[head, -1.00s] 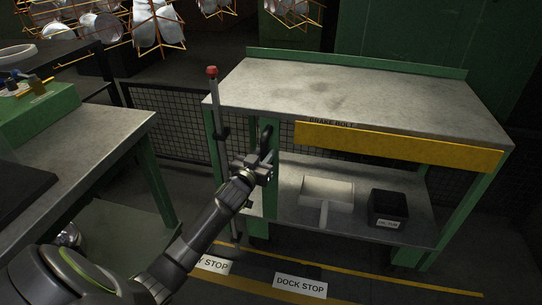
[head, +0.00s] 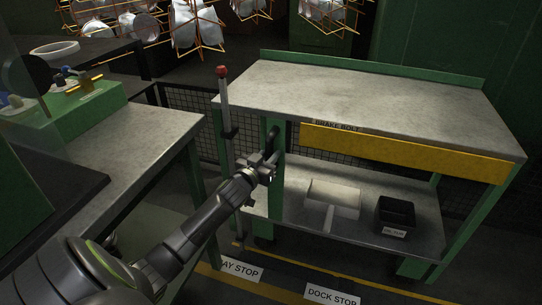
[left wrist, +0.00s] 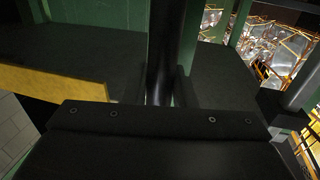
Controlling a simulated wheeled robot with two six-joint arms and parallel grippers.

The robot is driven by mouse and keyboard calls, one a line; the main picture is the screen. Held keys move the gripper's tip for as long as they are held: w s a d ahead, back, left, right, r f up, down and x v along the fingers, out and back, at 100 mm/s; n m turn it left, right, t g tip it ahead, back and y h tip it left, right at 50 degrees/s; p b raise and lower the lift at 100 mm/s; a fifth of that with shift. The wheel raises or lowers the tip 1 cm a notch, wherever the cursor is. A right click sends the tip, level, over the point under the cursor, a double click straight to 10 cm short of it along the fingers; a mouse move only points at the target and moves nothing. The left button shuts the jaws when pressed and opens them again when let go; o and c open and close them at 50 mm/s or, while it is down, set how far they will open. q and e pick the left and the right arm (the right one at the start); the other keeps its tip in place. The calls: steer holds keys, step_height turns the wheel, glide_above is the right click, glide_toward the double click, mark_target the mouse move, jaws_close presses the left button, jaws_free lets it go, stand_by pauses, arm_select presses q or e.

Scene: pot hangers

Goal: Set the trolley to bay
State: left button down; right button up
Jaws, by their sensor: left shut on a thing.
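The trolley is a green-framed bench on legs, with a worn grey top (head: 350,95), a lower shelf and a yellow front strip (head: 400,152) marked BRAKE BOLT. A black upright handle (head: 271,137) is at its left end. My left gripper (head: 268,160) is shut on this handle. In the left wrist view a dark upright bar (left wrist: 163,50) stands between the fingers. A red-tipped post (head: 225,110) rises at the trolley's left corner. Floor labels read "..AY STOP" (head: 240,270), partly hidden by my arm, and DOCK STOP (head: 332,296). My right gripper is out of view.
A grey workbench (head: 150,145) with a green box (head: 85,108) stands close on the left. A white divided tray (head: 333,197) and a black bin (head: 395,215) sit on the lower shelf. Mesh fencing (head: 190,105) and hanging wire racks (head: 195,25) are behind.

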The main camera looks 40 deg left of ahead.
arm_select(q)
steer(key=shift+a+r, duration=0.1)
steer(key=shift+a, duration=0.05)
steer(key=c, duration=1.5)
jaws_free()
steer(key=shift+c, duration=0.2)
steer(key=shift+o, duration=1.4)
steer(key=shift+s+a, duration=0.1)
steer(key=shift+a, duration=0.15)
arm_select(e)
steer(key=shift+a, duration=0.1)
arm_select(q)
steer(key=shift+d, duration=0.15)
steer(key=shift+s, duration=0.25)
steer(key=s+d+b, duration=0.1)
steer(key=s+b, duration=0.1)
steer(key=s, duration=1.4)
steer(key=shift+s+d, duration=0.2)
steer(key=shift+s, duration=0.2)
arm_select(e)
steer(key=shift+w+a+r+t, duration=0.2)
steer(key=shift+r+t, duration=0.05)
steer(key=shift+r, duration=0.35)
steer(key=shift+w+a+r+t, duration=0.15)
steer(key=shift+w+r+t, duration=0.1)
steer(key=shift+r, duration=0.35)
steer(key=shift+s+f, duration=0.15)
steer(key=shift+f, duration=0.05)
